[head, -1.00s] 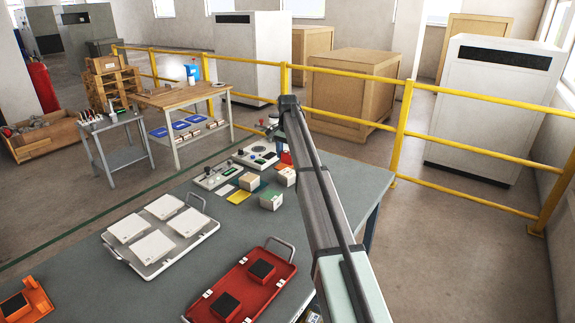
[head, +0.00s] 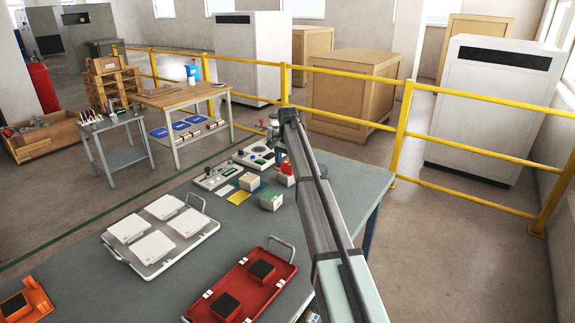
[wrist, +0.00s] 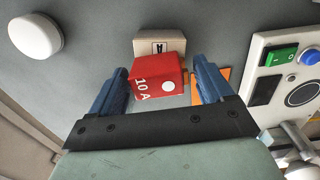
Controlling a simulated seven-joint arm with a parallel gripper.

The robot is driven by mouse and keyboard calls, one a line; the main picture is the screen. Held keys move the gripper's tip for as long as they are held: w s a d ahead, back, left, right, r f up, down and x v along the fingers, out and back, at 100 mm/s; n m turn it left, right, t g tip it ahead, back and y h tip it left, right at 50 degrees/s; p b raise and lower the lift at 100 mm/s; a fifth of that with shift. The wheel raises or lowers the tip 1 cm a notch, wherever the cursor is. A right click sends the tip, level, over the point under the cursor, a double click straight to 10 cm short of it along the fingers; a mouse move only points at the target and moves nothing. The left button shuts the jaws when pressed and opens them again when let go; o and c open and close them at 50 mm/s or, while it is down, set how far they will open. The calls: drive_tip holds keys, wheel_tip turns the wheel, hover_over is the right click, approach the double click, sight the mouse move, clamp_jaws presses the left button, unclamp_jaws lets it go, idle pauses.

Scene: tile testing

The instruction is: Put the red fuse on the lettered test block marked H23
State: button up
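The red fuse (wrist: 158,82), marked "10 A" with a white dot, lies between the blue fingers of my gripper (wrist: 161,64) in the wrist view. My gripper looks open, with a strip of background showing between the fuse and the right finger. A beige block (wrist: 148,45) with a small dark-lettered label is just beyond the fuse and partly covered by it. I cannot read its full marking, nor tell whether the fuse touches it. In the head view, red shows beside my arm's far end (head: 287,169); the fingers are hidden there.
An orange patch (wrist: 226,82) and a device with green and blue switches (wrist: 287,70) are at right in the wrist view. A white round object (wrist: 36,35) is at upper left. The head view shows a red tray (head: 281,285) and a pale tray (head: 150,270) on the table.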

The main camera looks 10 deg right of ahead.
sight(288, 163)
drive_tip(key=shift+o, duration=0.9)
wheel_tip(288, 163, up, 12)
drive_tip(key=shift+r, duration=0.2)
drive_tip(key=shift+o, duration=0.3)
